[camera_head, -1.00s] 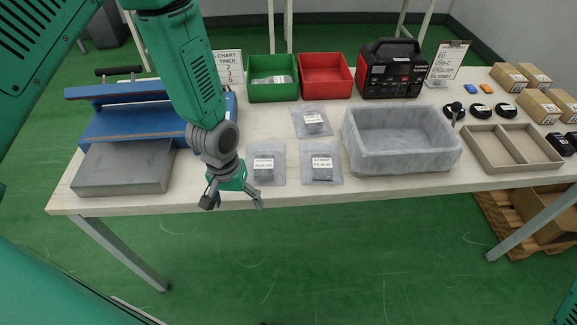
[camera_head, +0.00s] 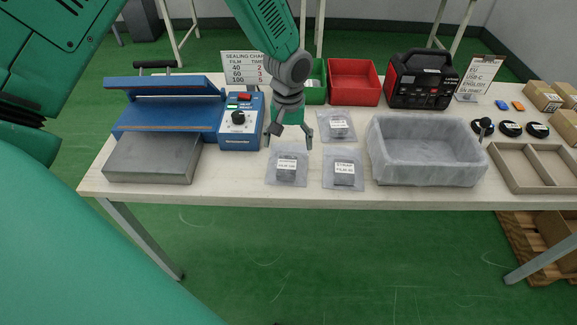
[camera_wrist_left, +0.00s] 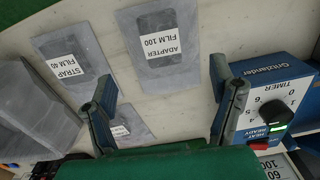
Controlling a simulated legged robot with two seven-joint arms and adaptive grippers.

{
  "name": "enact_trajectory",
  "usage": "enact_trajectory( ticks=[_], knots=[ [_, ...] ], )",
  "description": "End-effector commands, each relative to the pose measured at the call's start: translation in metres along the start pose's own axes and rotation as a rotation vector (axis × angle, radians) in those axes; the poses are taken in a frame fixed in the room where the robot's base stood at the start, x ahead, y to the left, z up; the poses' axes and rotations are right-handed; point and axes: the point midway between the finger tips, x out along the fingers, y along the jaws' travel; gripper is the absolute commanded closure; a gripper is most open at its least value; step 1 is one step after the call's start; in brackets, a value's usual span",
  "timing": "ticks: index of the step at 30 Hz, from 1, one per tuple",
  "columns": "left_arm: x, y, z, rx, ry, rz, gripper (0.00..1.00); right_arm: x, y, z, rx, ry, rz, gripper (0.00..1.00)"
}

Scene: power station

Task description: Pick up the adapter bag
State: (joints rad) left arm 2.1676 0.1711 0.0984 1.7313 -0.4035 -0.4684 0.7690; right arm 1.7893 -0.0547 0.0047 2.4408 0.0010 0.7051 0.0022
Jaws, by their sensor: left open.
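The adapter bag (camera_head: 287,166) is a clear pouch with a dark item and a white label, lying flat near the table's front edge. In the left wrist view the adapter bag (camera_wrist_left: 158,44) reads "ADAPTER FILM 100". My left gripper (camera_head: 290,146) is open and empty just behind and above it. In the left wrist view its two fingers (camera_wrist_left: 165,85) are spread, with the bag beyond their tips. The strap bag (camera_head: 343,170) lies to the right, and a third bag (camera_head: 336,126) lies behind. My right gripper is not in view.
The blue sealer (camera_head: 165,110) with its grey plate (camera_head: 152,158) and control box stands left. A lined grey bin (camera_head: 425,150) stands right, beside a cardboard divider tray (camera_head: 540,165). Green (camera_head: 314,85) and red (camera_head: 353,80) bins and a black-red power unit (camera_head: 422,80) stand behind.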

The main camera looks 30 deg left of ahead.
Motion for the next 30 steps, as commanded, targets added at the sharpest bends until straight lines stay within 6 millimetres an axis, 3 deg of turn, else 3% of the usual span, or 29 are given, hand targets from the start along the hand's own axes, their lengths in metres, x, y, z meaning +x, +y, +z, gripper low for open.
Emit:
enact_trajectory(
  ticks=[3,11,19,28,29,30],
  knots=[
    [0.021,-0.001,0.001,0.000,-0.002,0.000,0.22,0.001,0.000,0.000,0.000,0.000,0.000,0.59],
    [0.040,-0.001,0.000,0.000,-0.001,0.001,0.22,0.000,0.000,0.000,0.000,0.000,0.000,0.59],
    [0.079,-0.003,-0.003,0.000,-0.001,0.002,0.22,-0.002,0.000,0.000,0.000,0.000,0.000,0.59],
    [0.084,-0.003,-0.003,0.001,0.002,0.002,0.22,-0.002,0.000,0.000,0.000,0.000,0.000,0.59],
    [0.084,-0.003,-0.003,0.001,0.002,0.002,0.26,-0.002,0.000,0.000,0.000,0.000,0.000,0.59],
    [0.084,-0.002,-0.003,0.001,0.002,0.002,0.40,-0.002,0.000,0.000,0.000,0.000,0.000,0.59]
  ],
)
